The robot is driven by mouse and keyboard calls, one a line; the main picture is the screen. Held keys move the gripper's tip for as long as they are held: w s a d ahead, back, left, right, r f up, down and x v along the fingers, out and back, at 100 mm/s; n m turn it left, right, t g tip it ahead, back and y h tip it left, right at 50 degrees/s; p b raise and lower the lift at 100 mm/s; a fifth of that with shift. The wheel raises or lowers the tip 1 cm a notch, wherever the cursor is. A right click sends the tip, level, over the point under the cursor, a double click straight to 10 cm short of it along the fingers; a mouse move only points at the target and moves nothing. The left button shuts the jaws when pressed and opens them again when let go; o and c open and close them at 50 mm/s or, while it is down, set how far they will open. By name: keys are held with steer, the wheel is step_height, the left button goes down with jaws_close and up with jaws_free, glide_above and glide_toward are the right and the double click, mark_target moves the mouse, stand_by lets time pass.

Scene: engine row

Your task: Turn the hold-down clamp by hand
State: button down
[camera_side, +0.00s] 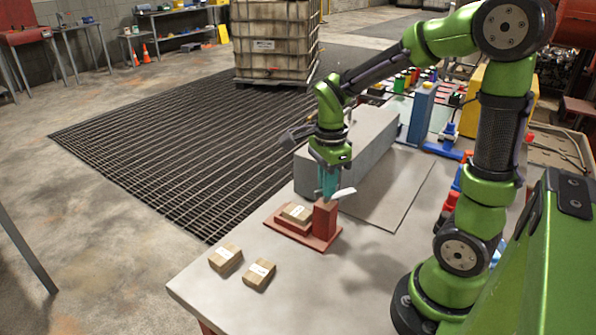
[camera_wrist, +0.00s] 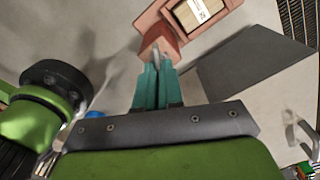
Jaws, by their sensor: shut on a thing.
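The red clamp fixture (camera_side: 310,241) stands near the front of the table, with a flat base and a taller red post (camera_side: 325,220) at its right. A wooden block with a white label (camera_side: 296,214) sits in the fixture; it also shows in the wrist view (camera_wrist: 198,15). A pale clamp lever (camera_side: 344,193) lies on top of the post and points right, away from the block. My gripper (camera_side: 328,194) is above the post, its teal fingers shut on the lever. In the wrist view the fingertips (camera_wrist: 157,66) meet at the lever beside the red post (camera_wrist: 158,38).
Two loose wooden blocks, one (camera_side: 226,259) and another (camera_side: 259,274), lie on the table in front of the fixture. A long grey box (camera_side: 368,145) stands behind my gripper. A dark flat plate (camera_side: 392,195) lies to the right.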

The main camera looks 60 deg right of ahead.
steer(key=m, duration=0.4)
steer(key=shift+r+m, duration=0.15)
steer(key=shift+m, duration=0.15)
steer(key=m, duration=0.3)
steer(key=shift+m, duration=0.4)
steer(key=m, duration=0.4)
steer(key=shift+w+m, duration=0.1)
steer(key=shift+m, duration=1.9)
steer(key=c, duration=1.3)
jaws_free()
steer(key=shift+o, duration=0.2)
step_height(320, 180, up, 17)
